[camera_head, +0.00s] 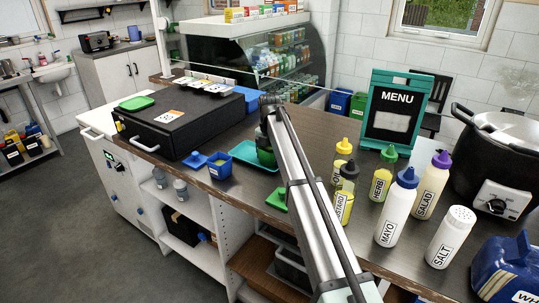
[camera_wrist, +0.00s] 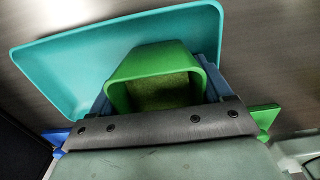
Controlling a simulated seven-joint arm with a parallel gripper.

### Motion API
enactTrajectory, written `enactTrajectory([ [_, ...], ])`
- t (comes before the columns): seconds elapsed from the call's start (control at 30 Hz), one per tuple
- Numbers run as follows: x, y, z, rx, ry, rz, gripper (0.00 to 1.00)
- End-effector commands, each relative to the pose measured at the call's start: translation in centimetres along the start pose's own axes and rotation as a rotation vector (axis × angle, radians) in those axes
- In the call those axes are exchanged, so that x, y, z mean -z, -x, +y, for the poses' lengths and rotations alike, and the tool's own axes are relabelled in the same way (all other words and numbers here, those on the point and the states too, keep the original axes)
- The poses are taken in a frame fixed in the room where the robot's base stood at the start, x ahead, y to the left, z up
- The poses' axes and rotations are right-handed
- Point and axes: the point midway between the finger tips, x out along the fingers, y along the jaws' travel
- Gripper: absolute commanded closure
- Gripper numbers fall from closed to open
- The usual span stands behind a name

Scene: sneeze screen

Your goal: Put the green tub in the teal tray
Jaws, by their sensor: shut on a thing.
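The green tub (camera_wrist: 158,78) is open-topped with a dull green filling. My gripper (camera_wrist: 160,95) is shut on it, with a blue-grey finger on each side in the wrist view. In the head view the tub (camera_head: 266,158) is partly hidden by my arm. The teal tray (camera_wrist: 60,65) is a shallow rectangle behind the tub in the wrist view. In the head view the tray (camera_head: 243,151) lies on the counter, and the tub overlaps its right part. I cannot tell whether the tub touches the tray floor.
A blue tub (camera_head: 219,167) and blue lid (camera_head: 195,159) sit left of the tray. A green lid (camera_head: 277,199) lies near the counter's front edge. A black box (camera_head: 180,128) stands at left. Several bottles (camera_head: 390,205) and a menu stand (camera_head: 396,112) are at right.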

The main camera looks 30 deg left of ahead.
Motion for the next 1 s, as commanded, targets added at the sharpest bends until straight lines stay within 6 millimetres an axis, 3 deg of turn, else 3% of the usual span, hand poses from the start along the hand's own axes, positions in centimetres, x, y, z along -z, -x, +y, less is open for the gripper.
enactTrajectory([
  [0.27,0.0,0.0,0.0,0.0,0.0,0.0,0.0],
  [0.57,0.0,0.2,0.0,0.0,0.0,0.0,0.0],
  [0.77,-0.1,2.6,0.1,-0.001,0.0,-0.001,0.0],
  [1.0,-0.1,7.3,0.1,-0.002,0.0,-0.002,0.0],
])
